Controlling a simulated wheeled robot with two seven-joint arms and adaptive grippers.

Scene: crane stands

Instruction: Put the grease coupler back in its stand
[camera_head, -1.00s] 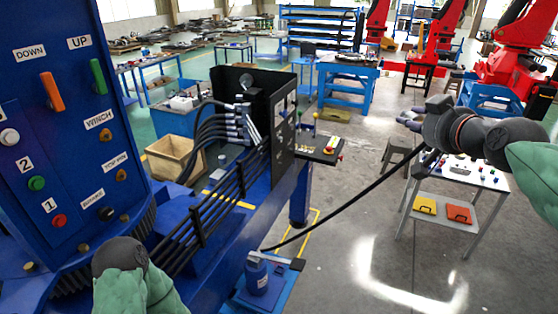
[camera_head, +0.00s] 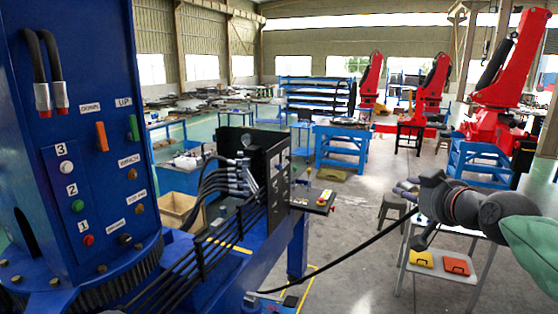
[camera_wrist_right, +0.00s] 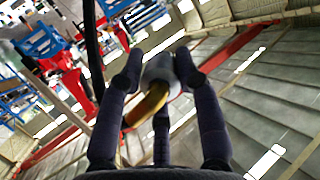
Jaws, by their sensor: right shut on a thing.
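My right gripper (camera_head: 404,191) is raised at the right of the head view, to the right of the blue machine. In the right wrist view its fingers (camera_wrist_right: 157,72) are closed around a grey cylindrical piece with a brass-yellow part, which looks like the grease coupler (camera_wrist_right: 158,68). In the head view the coupler is mostly hidden by the fingers. A black hose (camera_head: 350,257) runs from near the gripper down left toward a grey pump part (camera_head: 268,303) at the bottom edge. I cannot make out the coupler's stand for certain. My left gripper is out of view.
The blue machine with its control panel (camera_head: 95,175) fills the left. A black panel (camera_head: 277,165) with hoses stands on its beam. Below my right gripper is a light table (camera_head: 462,262) with yellow and orange boxes. Open floor lies between.

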